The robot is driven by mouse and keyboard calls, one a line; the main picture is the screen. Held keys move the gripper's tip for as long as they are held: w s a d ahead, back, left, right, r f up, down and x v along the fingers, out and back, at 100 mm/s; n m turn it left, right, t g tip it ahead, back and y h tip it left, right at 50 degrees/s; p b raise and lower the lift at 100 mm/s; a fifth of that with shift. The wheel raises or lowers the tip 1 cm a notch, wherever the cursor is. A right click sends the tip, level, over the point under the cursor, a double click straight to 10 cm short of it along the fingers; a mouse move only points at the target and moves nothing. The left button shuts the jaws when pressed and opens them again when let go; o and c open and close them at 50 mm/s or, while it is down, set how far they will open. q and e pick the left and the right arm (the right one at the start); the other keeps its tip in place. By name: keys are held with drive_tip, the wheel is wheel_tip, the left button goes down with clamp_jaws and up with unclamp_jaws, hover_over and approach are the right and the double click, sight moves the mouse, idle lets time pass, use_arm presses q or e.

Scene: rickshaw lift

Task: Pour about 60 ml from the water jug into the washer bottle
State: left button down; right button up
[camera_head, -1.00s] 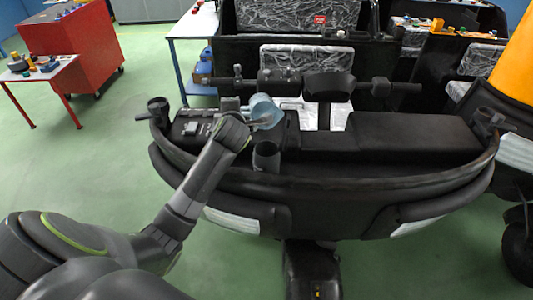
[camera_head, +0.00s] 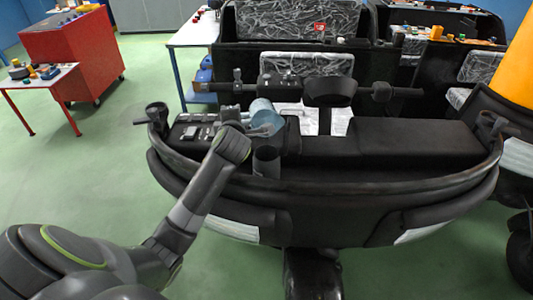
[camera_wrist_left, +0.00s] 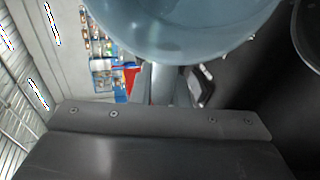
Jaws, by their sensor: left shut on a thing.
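The water jug (camera_head: 264,115) is a translucent blue-grey vessel above the dashboard, and it appears tilted. My left gripper (camera_head: 254,129) is shut on it from the near left side, partly hidden by my wrist. In the left wrist view the jug (camera_wrist_left: 185,28) fills the top middle, with the gripper fingers (camera_wrist_left: 165,84) below it. A dark open cup-shaped container (camera_head: 266,161), which may be the washer bottle, stands upright just below the jug in the head view. A dark round rim (camera_wrist_left: 308,30) shows at the right of the wrist view. Any water stream cannot be made out. My right gripper is out of view.
The vehicle's black dashboard (camera_head: 400,134) spans the middle, with a curved front rim. Handlebars (camera_head: 378,91) lie behind the jug. A red cabinet (camera_head: 75,55) and small table (camera_head: 40,85) stand at left.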

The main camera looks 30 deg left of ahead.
use_arm(q)
drive_tip(key=shift+s+d+r+b, duration=0.25)
drive_tip(key=shift+r+b, duration=0.05)
drive_tip(key=shift+r, duration=0.15)
idle(0.3)
drive_tip(key=shift+w+a+r+t, duration=0.15)
drive_tip(key=shift+w+a+t, duration=0.05)
drive_tip(key=shift+a+t, duration=0.1)
drive_tip(key=shift+r+y+b, duration=0.35)
drive_tip(key=shift+y+b, duration=0.05)
drive_tip(key=shift+b, duration=0.05)
idle(0.5)
